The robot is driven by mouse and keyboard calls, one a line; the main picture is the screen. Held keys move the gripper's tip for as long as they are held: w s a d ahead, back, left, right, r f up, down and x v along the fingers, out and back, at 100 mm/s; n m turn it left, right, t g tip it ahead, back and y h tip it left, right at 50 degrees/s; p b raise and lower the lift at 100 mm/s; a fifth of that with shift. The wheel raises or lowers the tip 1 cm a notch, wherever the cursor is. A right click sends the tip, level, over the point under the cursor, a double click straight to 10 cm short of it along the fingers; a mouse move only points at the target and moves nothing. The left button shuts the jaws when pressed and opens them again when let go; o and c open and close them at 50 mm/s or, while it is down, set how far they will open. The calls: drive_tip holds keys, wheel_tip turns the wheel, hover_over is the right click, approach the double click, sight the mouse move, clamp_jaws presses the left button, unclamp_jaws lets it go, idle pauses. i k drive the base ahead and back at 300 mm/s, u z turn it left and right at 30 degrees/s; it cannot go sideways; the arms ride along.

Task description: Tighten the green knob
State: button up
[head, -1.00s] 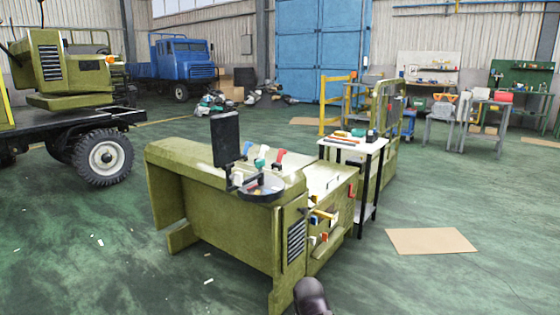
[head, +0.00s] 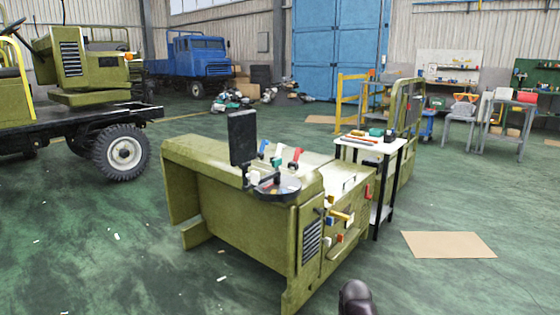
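The olive-green chassis frame (head: 235,215) stands in the middle of the floor. On its top are small coloured parts in a row: a blue one (head: 263,148), a green one (head: 276,161) and a red one (head: 295,158). The green one looks like the green knob, but it is too small to tell its seating. It sits just behind a round black tray (head: 277,189) and right of an upright dark panel (head: 242,138). My gripper is not recognisable in view. A dark rounded part (head: 356,298), which I cannot identify, shows at the bottom edge.
Coloured handles (head: 340,217) stick out of the chassis's right end. A small white-topped table (head: 376,146) with tools stands close behind that end. A flat tan sheet (head: 448,245) lies on the floor to the right. The green floor in front and left is mostly clear.

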sight(278, 162)
drive_tip(key=u, duration=0.05)
drive_tip(key=i, duration=1)
drive_tip(key=z, duration=0.05)
